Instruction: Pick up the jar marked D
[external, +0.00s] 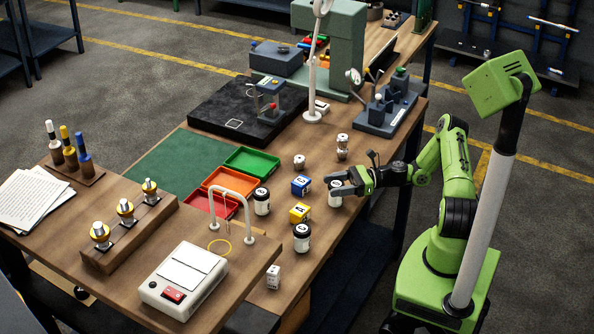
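Several small items stand on the wooden table. Three dark jars with white lids and white bands are a left jar (262,203), a front jar (302,240) and a right jar (335,199). Their markings are too small for me to read surely, so I cannot tell which is D. My gripper (341,183) reaches in from the right, with its dark fingers at the upper part of the right jar. They partly hide that jar. I cannot tell whether the fingers touch it or are shut on it.
A blue block (301,187) and a yellow block (300,213) stand between the jars. A white block (273,278) is in front. Green (251,161), orange and red trays lie to the left. A tall white stand (312,90) and a grey fixture (386,115) stand behind.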

